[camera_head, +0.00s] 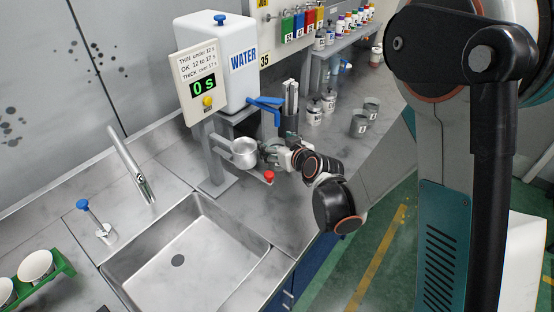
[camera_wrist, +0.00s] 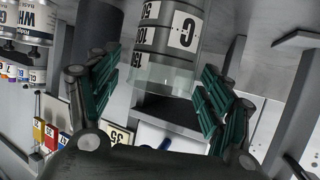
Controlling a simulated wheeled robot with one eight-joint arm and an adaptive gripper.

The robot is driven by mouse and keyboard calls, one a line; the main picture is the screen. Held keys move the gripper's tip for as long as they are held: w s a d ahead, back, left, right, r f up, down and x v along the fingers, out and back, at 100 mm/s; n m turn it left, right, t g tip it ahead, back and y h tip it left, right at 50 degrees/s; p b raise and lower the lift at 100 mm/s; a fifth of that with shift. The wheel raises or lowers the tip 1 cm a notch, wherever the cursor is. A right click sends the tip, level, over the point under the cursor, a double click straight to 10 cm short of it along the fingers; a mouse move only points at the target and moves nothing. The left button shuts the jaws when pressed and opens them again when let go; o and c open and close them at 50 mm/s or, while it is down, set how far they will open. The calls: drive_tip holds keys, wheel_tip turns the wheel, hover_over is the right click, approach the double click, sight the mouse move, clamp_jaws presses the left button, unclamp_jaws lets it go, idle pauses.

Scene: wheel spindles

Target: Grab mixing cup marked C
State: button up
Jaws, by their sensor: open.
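The mixing cup marked C (camera_wrist: 165,40) is a clear cup with a white label and a printed scale; it appears upside down in the wrist view. My gripper (camera_wrist: 160,65) is open, with one teal-padded finger to each side of the cup. The cup lies ahead of and between the fingertip lines, with no clear contact on either side. In the head view my gripper (camera_head: 266,154) is beside a silvery cup (camera_head: 244,152) below the water tank; its marking is not legible there.
The water tank (camera_head: 232,58) with a blue tap (camera_head: 264,103) stands above on a grey stand. A dark cylinder (camera_head: 289,126) stands close by. A red knob (camera_head: 269,175) is below my gripper. Other cups (camera_head: 359,125) and cans (camera_head: 314,112) stand right; the sink (camera_head: 190,255) is in front.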

drive_tip(key=c, duration=1.3)
drive_tip(key=shift+r, duration=0.15)
